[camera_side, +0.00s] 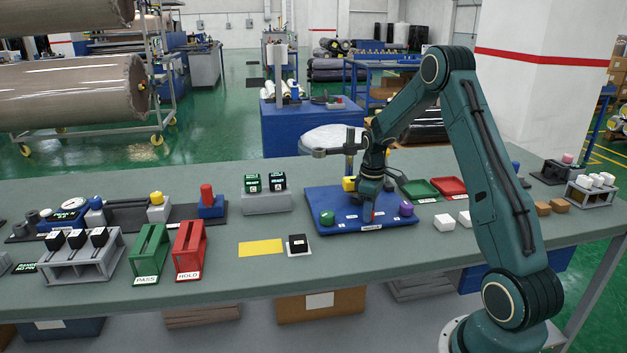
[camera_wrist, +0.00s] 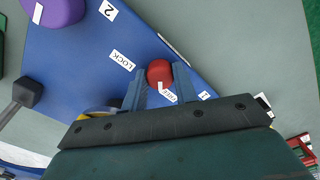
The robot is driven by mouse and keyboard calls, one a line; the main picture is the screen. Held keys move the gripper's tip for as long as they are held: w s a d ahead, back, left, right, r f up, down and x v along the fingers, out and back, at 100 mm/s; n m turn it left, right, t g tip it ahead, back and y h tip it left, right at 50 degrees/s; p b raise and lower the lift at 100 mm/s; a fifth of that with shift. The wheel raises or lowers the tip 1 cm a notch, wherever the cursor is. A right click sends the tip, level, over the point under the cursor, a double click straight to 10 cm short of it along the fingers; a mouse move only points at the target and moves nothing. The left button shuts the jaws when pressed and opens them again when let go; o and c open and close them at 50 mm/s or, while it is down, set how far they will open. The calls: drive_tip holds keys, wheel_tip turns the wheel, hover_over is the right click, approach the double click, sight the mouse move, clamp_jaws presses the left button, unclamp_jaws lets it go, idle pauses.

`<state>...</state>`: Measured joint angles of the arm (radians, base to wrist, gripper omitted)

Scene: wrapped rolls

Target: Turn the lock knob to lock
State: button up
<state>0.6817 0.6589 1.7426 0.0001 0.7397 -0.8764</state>
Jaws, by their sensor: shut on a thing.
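The red lock knob (camera_wrist: 160,71) stands on the blue board (camera_wrist: 75,55) and sits between my gripper's two fingers. My gripper (camera_wrist: 158,80) is shut on it, seen from above in the wrist view. A white mark on the knob faces the FREE label (camera_wrist: 168,96); the LOCK label (camera_wrist: 122,61) lies to the left, outside the left finger. In the side view my gripper (camera_side: 369,203) points down at the board (camera_side: 345,227), and the red knob (camera_side: 368,216) shows low between the fingers.
A green knob (camera_side: 327,217) stands left of my gripper on the board and a purple knob (camera_side: 406,208) right. A yellow part (camera_side: 349,184) and a dark post (camera_side: 350,145) stand behind. White blocks (camera_side: 444,222) lie to the right; a yellow mat (camera_side: 261,248) lies front left.

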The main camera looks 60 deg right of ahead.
drive_tip(key=shift+m, duration=0.5)
drive_tip(key=m, duration=0.3)
drive_tip(key=shift+m, duration=0.3)
drive_tip(key=m, duration=1.3)
drive_tip(key=shift+r, duration=0.1)
drive_tip(key=shift+m, duration=0.3)
drive_tip(key=o, duration=1)
drive_tip(key=shift+c, duration=0.2)
wheel_tip(320, 180, up, 14)
